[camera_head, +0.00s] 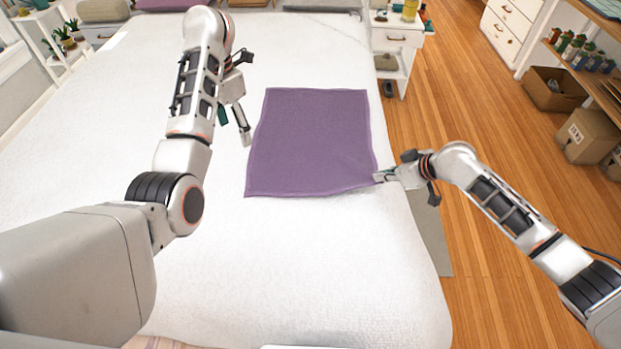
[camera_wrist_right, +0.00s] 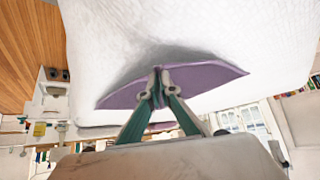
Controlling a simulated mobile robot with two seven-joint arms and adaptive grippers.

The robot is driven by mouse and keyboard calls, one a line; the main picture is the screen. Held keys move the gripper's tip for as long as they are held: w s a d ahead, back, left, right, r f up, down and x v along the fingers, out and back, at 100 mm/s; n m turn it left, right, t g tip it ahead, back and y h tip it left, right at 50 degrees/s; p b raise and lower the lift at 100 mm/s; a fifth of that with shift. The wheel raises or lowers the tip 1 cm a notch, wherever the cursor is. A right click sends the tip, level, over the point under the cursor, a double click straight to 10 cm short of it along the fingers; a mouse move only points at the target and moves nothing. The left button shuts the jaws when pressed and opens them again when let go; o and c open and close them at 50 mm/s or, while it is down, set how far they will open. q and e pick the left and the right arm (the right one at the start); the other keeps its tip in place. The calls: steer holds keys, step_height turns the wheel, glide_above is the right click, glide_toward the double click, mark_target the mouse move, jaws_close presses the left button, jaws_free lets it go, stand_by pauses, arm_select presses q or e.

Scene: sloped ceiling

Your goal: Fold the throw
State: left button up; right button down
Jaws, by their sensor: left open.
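The purple throw (camera_head: 310,140) lies spread flat on the white bed, roughly square. Its near right corner is at my right gripper (camera_head: 380,178), whose fingers are closed on the cloth edge. In the right wrist view the throw (camera_wrist_right: 205,77) is bunched between the fingertips of my right gripper (camera_wrist_right: 160,90), which are close together. My left gripper (camera_head: 245,138) is open and empty, just left of the throw's left edge and apart from it.
The white bed (camera_head: 300,270) has bare room in front of and left of the throw. Its right edge drops to a wooden floor (camera_head: 480,130). A white nightstand (camera_head: 400,38) stands at the far right of the bed. Cardboard boxes (camera_head: 588,135) sit farther right.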

steer(key=c, duration=2.2)
jaws_free()
steer(key=shift+c, duration=0.2)
steer(key=o, duration=0.6)
steer(key=o, duration=0.7)
